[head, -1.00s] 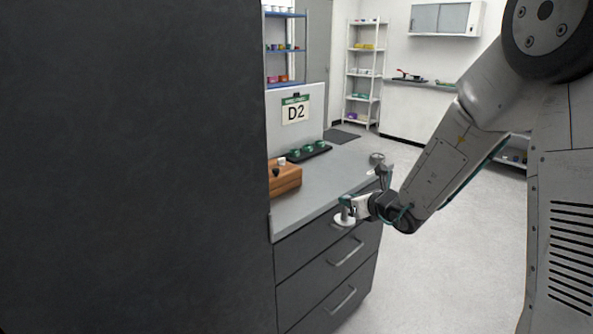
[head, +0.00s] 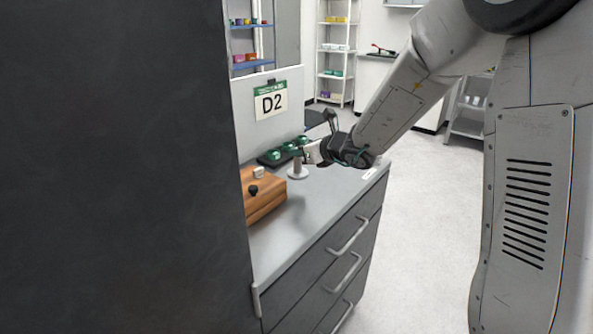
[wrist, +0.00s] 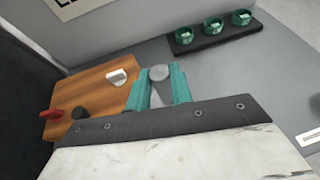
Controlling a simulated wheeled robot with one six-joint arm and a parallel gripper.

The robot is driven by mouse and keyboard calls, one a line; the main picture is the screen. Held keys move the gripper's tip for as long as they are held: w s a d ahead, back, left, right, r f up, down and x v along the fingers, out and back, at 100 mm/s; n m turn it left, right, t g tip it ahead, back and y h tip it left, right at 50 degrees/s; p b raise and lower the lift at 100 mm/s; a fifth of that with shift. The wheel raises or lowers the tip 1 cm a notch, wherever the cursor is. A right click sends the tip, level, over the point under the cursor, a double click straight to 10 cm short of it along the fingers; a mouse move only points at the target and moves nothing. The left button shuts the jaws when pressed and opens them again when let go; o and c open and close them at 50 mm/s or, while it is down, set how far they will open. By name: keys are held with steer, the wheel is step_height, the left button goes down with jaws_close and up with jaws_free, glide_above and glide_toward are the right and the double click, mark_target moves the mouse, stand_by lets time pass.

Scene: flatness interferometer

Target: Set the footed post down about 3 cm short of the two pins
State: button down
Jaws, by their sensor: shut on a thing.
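The footed post (head: 297,166) is a pale grey upright stem on a round, flat foot. My gripper (head: 302,154) is shut on its upper part, and the post looks upright over the grey counter. I cannot tell whether its foot touches the counter. In the wrist view the post's round top (wrist: 160,73) sits between the two teal fingers of my gripper (wrist: 162,88); its foot is hidden there. I cannot make out the two pins in either view.
A wooden box (head: 262,205) with a black knob (head: 253,190) and a pale knob (head: 258,172) stands left of the post. A black tray (wrist: 216,41) with green cups lies behind. A dark cabinet (head: 110,170) fills the left. The front counter (head: 300,225) is clear.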

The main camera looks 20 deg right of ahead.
mark_target(301, 169)
steer(key=shift+f, duration=2.8)
steer(key=shift+f, duration=0.15)
steer(key=c, duration=1.3)
jaws_free()
steer(key=shift+o, duration=0.2)
steer(key=shift+s+d+r, duration=0.15)
steer(key=shift+s+r, duration=0.1)
steer(key=v, duration=1.1)
steer(key=shift+s, duration=0.25)
